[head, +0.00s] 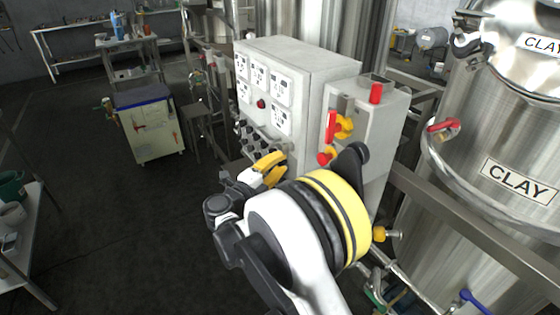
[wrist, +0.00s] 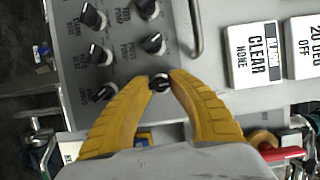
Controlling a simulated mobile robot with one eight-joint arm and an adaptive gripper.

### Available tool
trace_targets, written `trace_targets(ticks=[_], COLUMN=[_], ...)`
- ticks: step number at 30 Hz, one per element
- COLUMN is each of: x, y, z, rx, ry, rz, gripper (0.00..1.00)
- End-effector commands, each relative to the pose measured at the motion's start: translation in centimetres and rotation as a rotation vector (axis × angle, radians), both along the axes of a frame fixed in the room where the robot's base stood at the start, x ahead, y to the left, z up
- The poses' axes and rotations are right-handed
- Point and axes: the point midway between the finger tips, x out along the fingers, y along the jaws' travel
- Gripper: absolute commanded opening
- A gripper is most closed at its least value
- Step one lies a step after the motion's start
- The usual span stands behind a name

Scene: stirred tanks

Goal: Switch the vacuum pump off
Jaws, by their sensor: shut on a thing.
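The grey control panel (wrist: 215,90) carries several black rotary knobs with small sideways labels. My gripper (wrist: 160,78) has its yellow fingers closed around a black knob (wrist: 159,84) at the end of one row in the wrist view. Its label is hidden by the fingers, so I cannot read whether it is the vacuum pump's. Other knobs, such as the one just left (wrist: 104,92), stand free. In the head view my gripper (head: 284,158) reaches the lower part of the control box (head: 315,75); the fingertips' contact is small there.
A grey box with red and yellow switches (head: 385,120) and steel CLAY tanks (head: 475,150) stand right.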

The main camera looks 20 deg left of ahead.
Motion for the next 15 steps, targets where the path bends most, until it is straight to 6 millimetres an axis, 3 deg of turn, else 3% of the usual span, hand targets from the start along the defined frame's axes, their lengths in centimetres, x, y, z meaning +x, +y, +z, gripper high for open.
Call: trace_targets(ticks=[15], x=[0.08], y=[0.03], z=[0.29], rx=[-0.307], ry=[0.259], rz=[0.000], gripper=[0.00])
